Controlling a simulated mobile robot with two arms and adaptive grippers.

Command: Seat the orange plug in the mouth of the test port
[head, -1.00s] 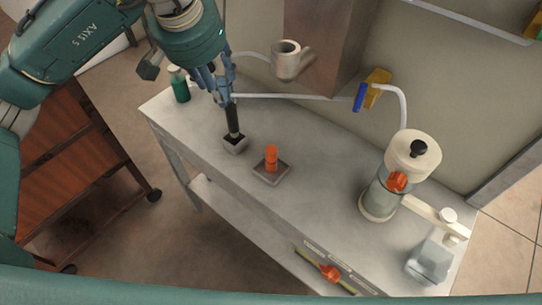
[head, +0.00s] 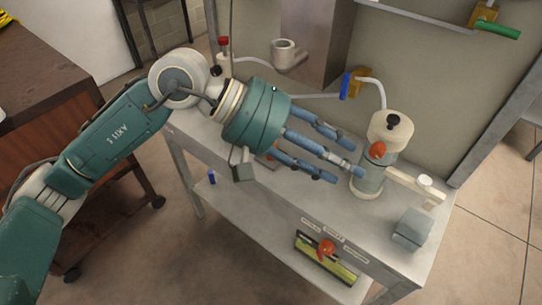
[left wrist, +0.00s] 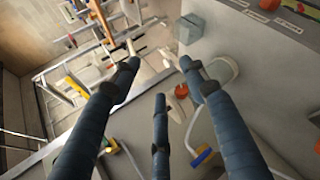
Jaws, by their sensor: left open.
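My left gripper (head: 325,155) is open, its blue fingers pointing right over the bench in the head view. Its fingertips are close to a clear-bodied vessel (head: 368,188) with a white top and black knob; contact cannot be told. An orange piece (head: 377,150) sits on the vessel's side; orange also shows between the fingers in the left wrist view (left wrist: 182,90). The small plate (head: 266,161) is mostly hidden behind my gripper, and the upright orange plug on it is hidden in the head view. I cannot tell which opening is the test port. No held object is visible.
A grey block (head: 411,230) stands at the bench's right end, near a white arm with a round cap (head: 425,181). The lower shelf carries a panel with an orange knob (head: 327,248).

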